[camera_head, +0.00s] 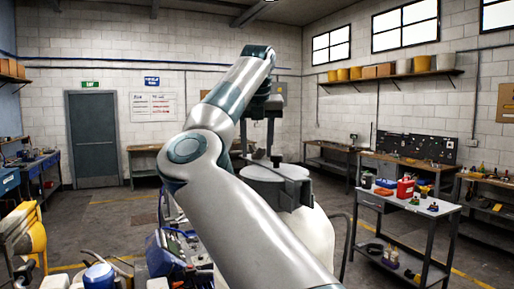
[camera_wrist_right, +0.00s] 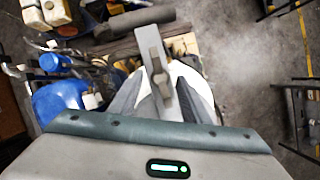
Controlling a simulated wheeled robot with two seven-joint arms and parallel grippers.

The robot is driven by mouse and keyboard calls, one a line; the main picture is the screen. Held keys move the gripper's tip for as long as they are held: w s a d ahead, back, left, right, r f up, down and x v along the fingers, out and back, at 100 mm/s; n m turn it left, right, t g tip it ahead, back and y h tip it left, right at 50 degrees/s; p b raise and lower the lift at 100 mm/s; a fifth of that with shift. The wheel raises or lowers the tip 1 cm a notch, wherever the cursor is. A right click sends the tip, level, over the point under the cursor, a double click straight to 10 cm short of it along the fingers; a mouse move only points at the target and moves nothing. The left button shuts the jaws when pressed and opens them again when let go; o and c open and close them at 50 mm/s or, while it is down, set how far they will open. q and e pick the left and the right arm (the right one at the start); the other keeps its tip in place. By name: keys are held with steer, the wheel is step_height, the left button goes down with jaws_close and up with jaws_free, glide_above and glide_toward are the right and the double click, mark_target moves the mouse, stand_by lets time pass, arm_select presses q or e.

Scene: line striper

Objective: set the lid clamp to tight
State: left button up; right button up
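The striper's white tank (camera_head: 317,240) stands in the middle of the head view, partly behind my right arm. Its pale grey lid (camera_head: 268,173) is on top. A small dark upright part, apparently the clamp handle (camera_head: 276,160), stands on the lid. In the right wrist view the lid clamp shows as a grey bar with a brownish cross handle (camera_wrist_right: 156,72) above the white tank. My right gripper (camera_head: 260,145) points down over the lid. Its dark fingers (camera_wrist_right: 158,100) are spread on either side of the handle's lower end; contact cannot be told. My left gripper is out of view.
A metal table (camera_head: 405,205) with bottles and a red container stands at right. Workbenches line the walls. A yellow machine (camera_head: 25,240) and a blue-and-white bucket (camera_head: 99,276) are at left. Open floor lies between the striper and the door (camera_head: 94,140).

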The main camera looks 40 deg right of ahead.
steer(key=shift+r, duration=0.1)
steer(key=shift+r, duration=0.2)
steer(key=b+v, duration=0.1)
steer(key=v, duration=1.6)
steer(key=shift+f, duration=0.2)
